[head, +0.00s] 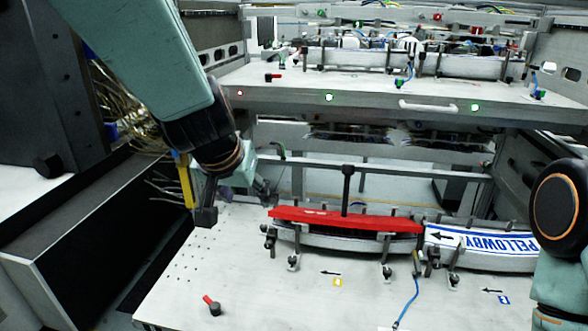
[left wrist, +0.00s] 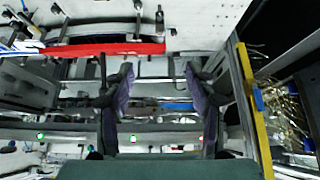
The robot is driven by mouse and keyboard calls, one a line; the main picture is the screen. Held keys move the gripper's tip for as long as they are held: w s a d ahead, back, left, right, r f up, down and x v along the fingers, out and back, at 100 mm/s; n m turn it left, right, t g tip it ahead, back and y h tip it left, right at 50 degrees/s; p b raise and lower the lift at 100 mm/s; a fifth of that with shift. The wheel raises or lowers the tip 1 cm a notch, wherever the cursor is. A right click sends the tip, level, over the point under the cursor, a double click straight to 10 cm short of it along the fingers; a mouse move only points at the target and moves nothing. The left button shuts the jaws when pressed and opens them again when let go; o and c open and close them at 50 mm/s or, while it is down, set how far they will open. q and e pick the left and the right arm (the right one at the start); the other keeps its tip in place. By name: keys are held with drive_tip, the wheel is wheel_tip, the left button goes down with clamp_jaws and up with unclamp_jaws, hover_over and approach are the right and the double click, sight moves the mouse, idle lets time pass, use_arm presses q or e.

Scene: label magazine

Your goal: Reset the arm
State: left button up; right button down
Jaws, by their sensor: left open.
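My left arm comes in from the upper left in the head view. Its gripper (head: 245,190) is over the left rear part of the white work plate (head: 240,270), left of the red bar (head: 345,218). In the left wrist view the two dark fingers of the left gripper (left wrist: 158,78) stand wide apart with nothing between them. The red bar (left wrist: 105,48) lies beyond them, apart from the fingers. It rests along the curved label magazine (head: 330,242). Part of my right arm shows at the right edge; its gripper is out of view.
A white and blue label strip reading PELLOWBY (head: 485,243) lies right of the red bar. A small red-handled lever (head: 212,305) is on the front left of the plate. A yellow post (head: 185,180) stands close left of my gripper. An upper shelf (head: 370,92) spans the back.

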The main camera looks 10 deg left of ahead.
use_arm(q)
drive_tip(key=a+f+n+t+y, duration=0.1)
drive_tip(key=a+f+t+y, duration=0.1)
drive_tip(key=a+f, duration=0.4)
drive_tip(key=s+f+b, duration=0.1)
drive_tip(key=s+f, duration=0.1)
drive_tip(key=f, duration=0.3)
drive_tip(key=s+f+g+b, duration=0.1)
drive_tip(key=s+f, duration=0.2)
drive_tip(key=f, duration=0.2)
drive_tip(key=s+f+g, duration=0.1)
drive_tip(key=s+f, duration=0.2)
drive_tip(key=f, duration=0.2)
drive_tip(key=shift+d+f+m+h+b, duration=0.25)
drive_tip(key=shift+f+m+h+b, duration=0.05)
drive_tip(key=shift+m+b, duration=0.1)
drive_tip(key=s+f+g+b, duration=0.1)
drive_tip(key=s+f+g, duration=0.2)
drive_tip(key=s+f, duration=0.6)
drive_tip(key=s+f+g+h+b, duration=0.1)
drive_tip(key=s+f+g+b, duration=0.1)
drive_tip(key=s+f, duration=0.8)
drive_tip(key=s+g, duration=0.1)
drive_tip(key=s, duration=0.5)
drive_tip(key=shift+s+d+g+h, duration=0.3)
drive_tip(key=shift+d, duration=0.1)
drive_tip(key=shift+r, duration=0.1)
